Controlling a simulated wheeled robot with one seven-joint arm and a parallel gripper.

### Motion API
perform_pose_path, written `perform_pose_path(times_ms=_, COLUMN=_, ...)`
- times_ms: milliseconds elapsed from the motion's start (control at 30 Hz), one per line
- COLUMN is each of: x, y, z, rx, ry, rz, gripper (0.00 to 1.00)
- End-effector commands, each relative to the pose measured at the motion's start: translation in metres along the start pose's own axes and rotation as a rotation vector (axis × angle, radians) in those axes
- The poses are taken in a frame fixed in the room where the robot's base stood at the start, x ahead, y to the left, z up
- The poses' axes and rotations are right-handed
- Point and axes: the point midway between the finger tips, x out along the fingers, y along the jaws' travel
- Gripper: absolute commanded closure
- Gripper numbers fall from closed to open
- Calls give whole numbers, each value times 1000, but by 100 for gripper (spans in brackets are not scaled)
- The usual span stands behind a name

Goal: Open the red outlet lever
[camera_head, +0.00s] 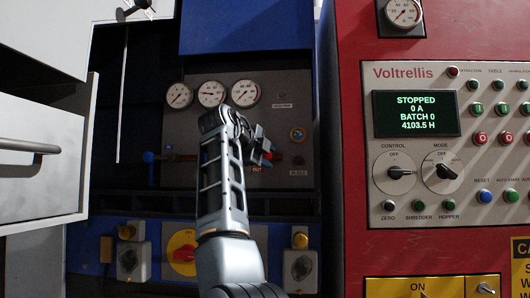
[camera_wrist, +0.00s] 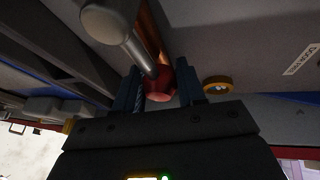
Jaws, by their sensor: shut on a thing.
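The red outlet lever (camera_wrist: 161,92) shows in the wrist view as a red piece between the two fingers of my gripper (camera_wrist: 159,88). The fingers are shut on it. In the head view my gripper (camera_head: 262,146) is at the grey gauge panel, just above the "OUT" label. Only a small bit of red (camera_head: 267,155) shows there, and my arm and gripper hide most of the lever. I cannot tell the lever's full angle.
A blue lever (camera_head: 148,157) sits at the panel's left, with a copper pipe (camera_wrist: 150,35) behind the red lever. Three gauges (camera_head: 211,94) are above. A rotary switch (camera_head: 182,253) is below. The red Voltrellis cabinet (camera_head: 350,150) bounds the right; an open drawer (camera_head: 35,165) juts in at left.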

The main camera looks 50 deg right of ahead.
Motion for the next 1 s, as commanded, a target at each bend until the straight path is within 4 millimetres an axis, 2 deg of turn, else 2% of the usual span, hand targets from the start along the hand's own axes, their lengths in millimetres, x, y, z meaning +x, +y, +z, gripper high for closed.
perform_pose_path(times_ms=667, x=2, y=7, z=-1, rx=56, ry=-10, rz=31, gripper=100)
perform_pose_path(times_ms=700, x=2, y=7, z=-1, rx=56, ry=-10, rz=31, gripper=58)
perform_pose_path(times_ms=933, x=2, y=6, z=0, rx=56, ry=-11, rz=28, gripper=37)
perform_pose_path(times_ms=1000, x=2, y=6, z=0, rx=56, ry=-11, rz=28, gripper=37)
